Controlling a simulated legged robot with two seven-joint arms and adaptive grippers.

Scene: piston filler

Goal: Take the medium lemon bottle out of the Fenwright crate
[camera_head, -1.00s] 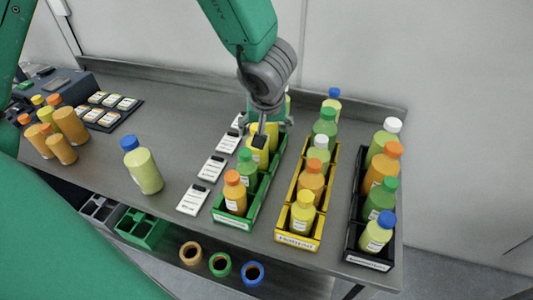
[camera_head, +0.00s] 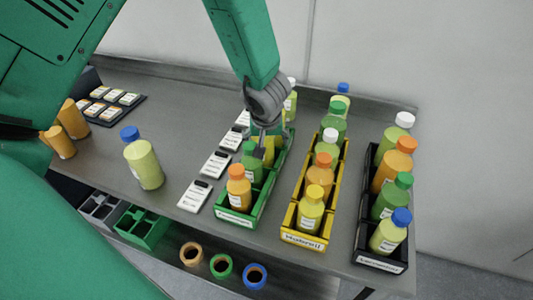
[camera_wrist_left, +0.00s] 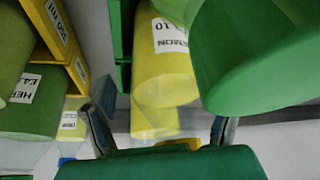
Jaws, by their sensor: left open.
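The green crate (camera_head: 262,205), whose small front label seems to read Fenwright, holds a row of bottles. A yellow lemon bottle (camera_head: 270,150) stands in it behind a green-capped bottle (camera_head: 250,163) and an orange bottle (camera_head: 239,190). My left gripper (camera_head: 266,138) is over the lemon bottle, pointing down, and hides its top. In the left wrist view the lemon bottle (camera_wrist_left: 162,75), with a LEMON label, lies between the two open fingers of the left gripper (camera_wrist_left: 160,130). I cannot tell whether the fingers touch it. My right gripper is not in view.
A yellow crate (camera_head: 304,241) and a black crate (camera_head: 380,262), both full of bottles, stand to the right. White label cards (camera_head: 195,195) lie left of the green crate.

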